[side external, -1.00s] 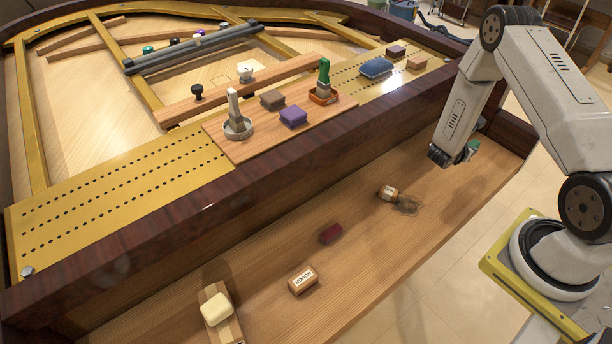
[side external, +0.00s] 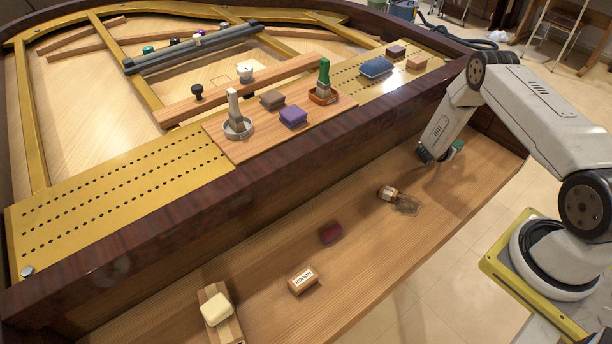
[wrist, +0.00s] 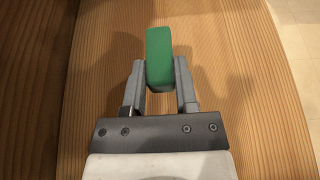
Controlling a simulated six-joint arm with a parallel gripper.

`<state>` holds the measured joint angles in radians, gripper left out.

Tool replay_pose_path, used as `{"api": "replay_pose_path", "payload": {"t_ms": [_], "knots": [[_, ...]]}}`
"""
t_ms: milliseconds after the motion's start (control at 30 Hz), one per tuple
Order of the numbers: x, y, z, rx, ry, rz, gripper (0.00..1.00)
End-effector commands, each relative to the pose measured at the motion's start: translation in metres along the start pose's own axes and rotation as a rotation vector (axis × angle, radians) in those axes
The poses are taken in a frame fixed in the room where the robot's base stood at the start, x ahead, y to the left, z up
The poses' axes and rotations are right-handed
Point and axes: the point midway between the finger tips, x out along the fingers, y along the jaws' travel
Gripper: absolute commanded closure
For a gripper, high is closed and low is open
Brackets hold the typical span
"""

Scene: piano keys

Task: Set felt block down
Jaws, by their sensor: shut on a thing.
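A green felt block (wrist: 159,58) is held between the two fingers of my gripper (wrist: 160,80) in the wrist view. The gripper is shut on it, and the block sticks out past the fingertips. In the side view my gripper (side external: 440,155) is low over the right part of the wooden shelf (side external: 395,255), and the green block (side external: 458,146) shows only in part at its right side. Whether the block touches the shelf I cannot tell.
An overturned jar (side external: 388,193) with a dark spill (side external: 407,206) lies on the shelf left of my gripper. A dark red block (side external: 330,233), a labelled wooden block (side external: 302,281) and a cream block (side external: 215,309) on a wooden board lie further left. A dark wooden rim (side external: 300,170) rises behind the shelf.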

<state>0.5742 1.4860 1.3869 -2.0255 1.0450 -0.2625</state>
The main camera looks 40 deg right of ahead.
Motion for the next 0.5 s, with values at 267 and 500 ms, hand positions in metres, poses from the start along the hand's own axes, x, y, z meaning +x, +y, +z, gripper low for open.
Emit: {"api": "replay_pose_path", "payload": {"t_ms": [267, 500], "knots": [[0.002, 0.001, -0.001, 0.000, 0.000, 0.000, 1.00], [0.009, 0.003, -0.015, -0.001, 0.002, 0.000, 1.00]]}}
